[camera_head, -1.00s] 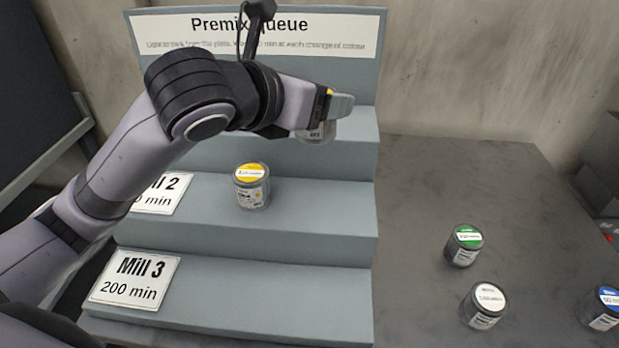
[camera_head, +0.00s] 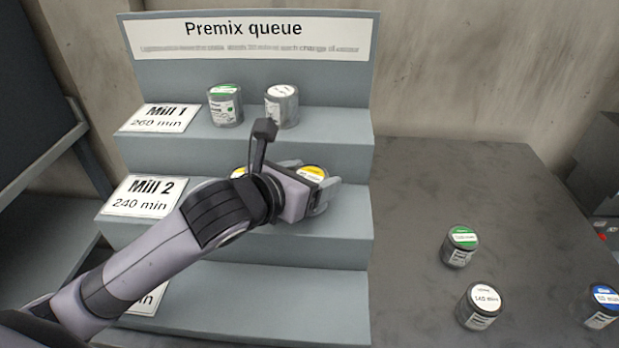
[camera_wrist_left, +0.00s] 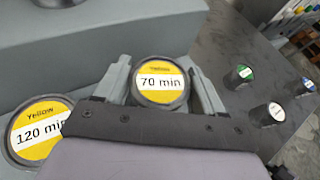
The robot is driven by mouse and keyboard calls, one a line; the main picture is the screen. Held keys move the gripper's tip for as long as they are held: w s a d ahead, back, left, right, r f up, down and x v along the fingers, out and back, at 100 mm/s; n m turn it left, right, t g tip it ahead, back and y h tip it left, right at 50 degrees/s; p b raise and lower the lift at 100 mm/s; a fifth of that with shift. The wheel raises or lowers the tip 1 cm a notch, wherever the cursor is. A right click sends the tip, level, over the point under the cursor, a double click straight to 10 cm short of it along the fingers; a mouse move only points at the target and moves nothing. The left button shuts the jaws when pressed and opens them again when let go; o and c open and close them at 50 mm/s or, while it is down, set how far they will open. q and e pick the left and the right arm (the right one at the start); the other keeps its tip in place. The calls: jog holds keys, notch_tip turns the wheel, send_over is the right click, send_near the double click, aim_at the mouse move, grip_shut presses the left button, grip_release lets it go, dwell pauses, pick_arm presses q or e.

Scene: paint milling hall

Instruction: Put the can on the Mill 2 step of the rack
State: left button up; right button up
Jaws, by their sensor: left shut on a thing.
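My left gripper (camera_head: 318,190) is shut on a yellow-lidded can (camera_head: 312,173) at the Mill 2 step of the rack (camera_head: 345,225). In the left wrist view this can's label (camera_wrist_left: 160,82) reads 70 min, and a finger stands on each side of it. It looks upright; I cannot tell whether its base touches the step. Another yellow can (camera_head: 239,172) stands to its left on the same step, mostly hidden by my arm. Its label in the left wrist view (camera_wrist_left: 38,132) reads 120 min. The Mill 2 card (camera_head: 145,196) is at the step's left end. My right gripper is not in view.
A green can (camera_head: 225,106) and a white can (camera_head: 282,106) stand on the Mill 1 step. A green can (camera_head: 460,247), a white can (camera_head: 479,306) and a blue can (camera_head: 602,306) stand on the grey table (camera_head: 420,200). The visible Mill 3 step (camera_head: 290,300) is bare.

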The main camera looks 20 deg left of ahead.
pick_arm(q)
jog(key=shift+f, duration=0.2)
jog(key=shift+f, duration=0.15)
jog(key=o, duration=0.9)
